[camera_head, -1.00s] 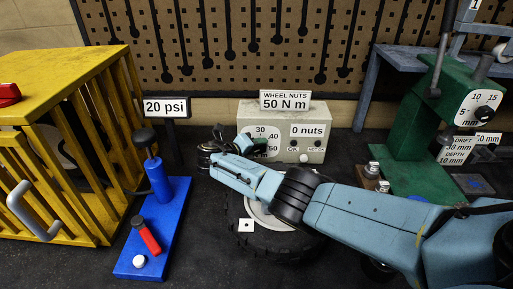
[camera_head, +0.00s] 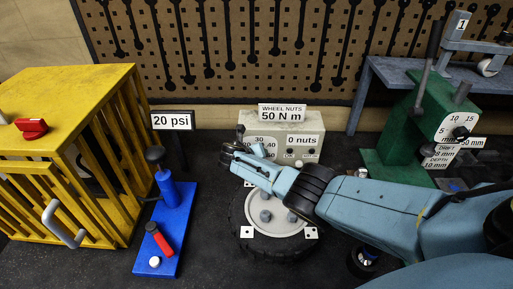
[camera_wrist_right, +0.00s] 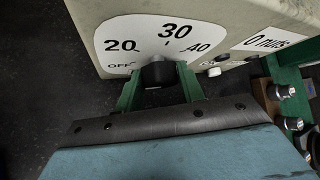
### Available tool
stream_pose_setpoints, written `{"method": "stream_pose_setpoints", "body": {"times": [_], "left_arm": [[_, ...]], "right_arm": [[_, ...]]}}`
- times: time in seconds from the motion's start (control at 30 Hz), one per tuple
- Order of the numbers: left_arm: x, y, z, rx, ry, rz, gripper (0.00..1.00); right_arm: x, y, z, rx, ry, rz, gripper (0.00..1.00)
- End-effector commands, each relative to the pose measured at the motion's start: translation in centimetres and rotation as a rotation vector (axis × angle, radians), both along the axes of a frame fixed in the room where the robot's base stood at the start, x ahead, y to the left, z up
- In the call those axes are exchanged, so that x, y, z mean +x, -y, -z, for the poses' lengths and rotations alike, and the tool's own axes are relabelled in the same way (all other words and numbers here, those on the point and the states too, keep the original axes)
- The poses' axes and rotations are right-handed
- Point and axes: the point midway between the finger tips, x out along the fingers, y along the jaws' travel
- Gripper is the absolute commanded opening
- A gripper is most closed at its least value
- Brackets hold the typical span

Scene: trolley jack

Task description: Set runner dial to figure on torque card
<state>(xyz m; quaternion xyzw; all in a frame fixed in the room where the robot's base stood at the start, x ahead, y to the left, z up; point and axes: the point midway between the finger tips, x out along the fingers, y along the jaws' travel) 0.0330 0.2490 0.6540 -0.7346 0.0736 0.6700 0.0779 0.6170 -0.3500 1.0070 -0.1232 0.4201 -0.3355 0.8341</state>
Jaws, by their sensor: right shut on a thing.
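The runner box (camera_head: 312,122) is a pale cabinet at the back middle. The torque card (camera_head: 283,113) on it reads "WHEEL NUTS 50 N m". Its white dial face (camera_wrist_right: 166,33) shows OFF, 20, 30 and 40 in the right wrist view; any higher figure is out of sight there. The black dial knob (camera_wrist_right: 157,74) sits between the green fingers of my right gripper (camera_wrist_right: 159,88), which is shut on it. I cannot make out the knob's pointer. In the head view my right gripper (camera_head: 232,152) covers part of the dial. My left gripper is not in view.
A "0 nuts" display (camera_head: 301,140) is on the box. A wheel (camera_head: 262,244) with pale tabs lies below my right arm. A blue pump stand (camera_head: 173,221) and yellow cage (camera_head: 80,80) stand left; a green press (camera_head: 425,125) stands right.

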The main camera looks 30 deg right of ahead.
Motion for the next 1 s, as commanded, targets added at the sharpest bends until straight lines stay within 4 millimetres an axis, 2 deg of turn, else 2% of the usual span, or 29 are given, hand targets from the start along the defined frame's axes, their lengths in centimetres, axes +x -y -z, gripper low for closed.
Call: {"method": "stream_pose_setpoints", "body": {"times": [0.03, 0.2, 0.7, 0.73, 0.87, 1.0], "left_arm": [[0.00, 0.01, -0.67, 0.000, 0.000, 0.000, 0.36], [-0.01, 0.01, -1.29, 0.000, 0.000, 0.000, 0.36], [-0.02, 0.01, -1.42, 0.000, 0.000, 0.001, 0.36], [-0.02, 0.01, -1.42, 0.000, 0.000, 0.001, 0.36], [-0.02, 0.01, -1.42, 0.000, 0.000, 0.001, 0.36], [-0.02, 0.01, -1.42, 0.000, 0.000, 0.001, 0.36]], "right_arm": [[-0.03, 0.08, -0.36, 0.015, 0.010, 0.001, 0.16], [-0.03, 0.10, -0.21, 0.056, 0.035, 0.001, 0.16], [0.01, 0.11, -0.07, 0.071, 0.046, 0.000, 0.16], [0.01, 0.11, -0.07, 0.071, 0.046, 0.000, 0.42], [0.00, 0.10, -0.07, 0.069, 0.045, 0.000, 0.59], [-0.01, 0.10, -0.07, 0.070, 0.044, 0.000, 0.60]]}}
